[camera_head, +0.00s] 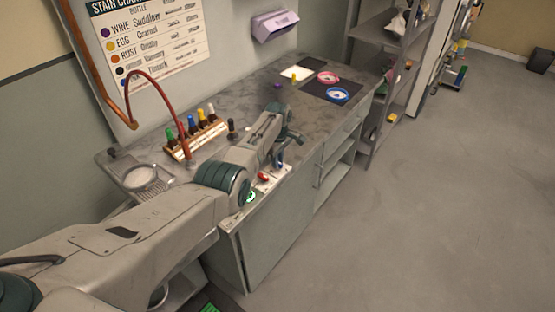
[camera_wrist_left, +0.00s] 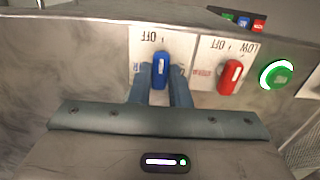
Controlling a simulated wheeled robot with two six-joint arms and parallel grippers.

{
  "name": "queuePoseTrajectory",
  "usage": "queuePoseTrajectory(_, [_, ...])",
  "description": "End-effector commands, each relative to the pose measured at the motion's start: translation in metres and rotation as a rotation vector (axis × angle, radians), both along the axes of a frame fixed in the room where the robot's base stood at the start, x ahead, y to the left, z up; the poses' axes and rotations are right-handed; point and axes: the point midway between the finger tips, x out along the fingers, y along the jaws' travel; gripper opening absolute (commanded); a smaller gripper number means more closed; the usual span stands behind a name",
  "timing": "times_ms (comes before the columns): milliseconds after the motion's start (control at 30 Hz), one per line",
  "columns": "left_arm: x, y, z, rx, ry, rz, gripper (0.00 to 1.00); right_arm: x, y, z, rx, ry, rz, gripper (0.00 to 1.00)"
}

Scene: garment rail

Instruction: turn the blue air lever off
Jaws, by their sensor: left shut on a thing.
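The blue lever (camera_wrist_left: 160,71) sits on a white label plate (camera_wrist_left: 146,45) on the counter's front in the left wrist view. An upside-down OFF mark is printed just above it in that view, and the lever stands about upright in the picture. My left gripper (camera_wrist_left: 160,87) is shut on the blue lever, with one finger on each side. In the head view my left gripper (camera_head: 278,156) is at the counter's front edge, and the blue lever there is mostly hidden by it. My right gripper is not in view.
A red lever (camera_wrist_left: 231,77) and a lit green button (camera_wrist_left: 277,74) are beside it. The counter (camera_head: 240,105) holds a bottle rack (camera_head: 196,137), a red hose (camera_head: 165,85), a pink dish (camera_head: 328,77) and a blue dish (camera_head: 337,95). Open floor (camera_head: 440,200) lies right.

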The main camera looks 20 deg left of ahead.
Motion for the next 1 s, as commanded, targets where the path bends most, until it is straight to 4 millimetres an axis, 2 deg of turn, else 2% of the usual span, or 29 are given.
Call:
queuePoseTrajectory(67, [0.002,0.001,0.002,0.001,-0.004,0.002,0.0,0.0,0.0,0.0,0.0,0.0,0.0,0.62])
queuePoseTrajectory(100, [0.002,0.001,0.002,0.001,-0.004,0.002,0.22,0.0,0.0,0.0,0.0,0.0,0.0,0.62])
queuePoseTrajectory(200, [0.001,0.001,0.002,0.001,-0.003,0.001,0.38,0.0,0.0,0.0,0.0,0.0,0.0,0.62])
queuePoseTrajectory(467, [0.001,0.0,0.001,0.0,-0.002,0.0,0.38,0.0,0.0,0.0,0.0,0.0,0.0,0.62])
queuePoseTrajectory(633, [0.001,0.0,0.011,0.0,-0.003,0.0,0.38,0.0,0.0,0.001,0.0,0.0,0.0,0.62])
queuePoseTrajectory(767, [0.001,0.0,0.031,0.0,-0.005,0.0,0.38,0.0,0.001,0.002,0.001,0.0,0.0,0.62])
queuePoseTrajectory(1000, [0.002,0.0,0.077,0.0,-0.007,0.0,0.38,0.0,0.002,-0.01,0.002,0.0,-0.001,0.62])
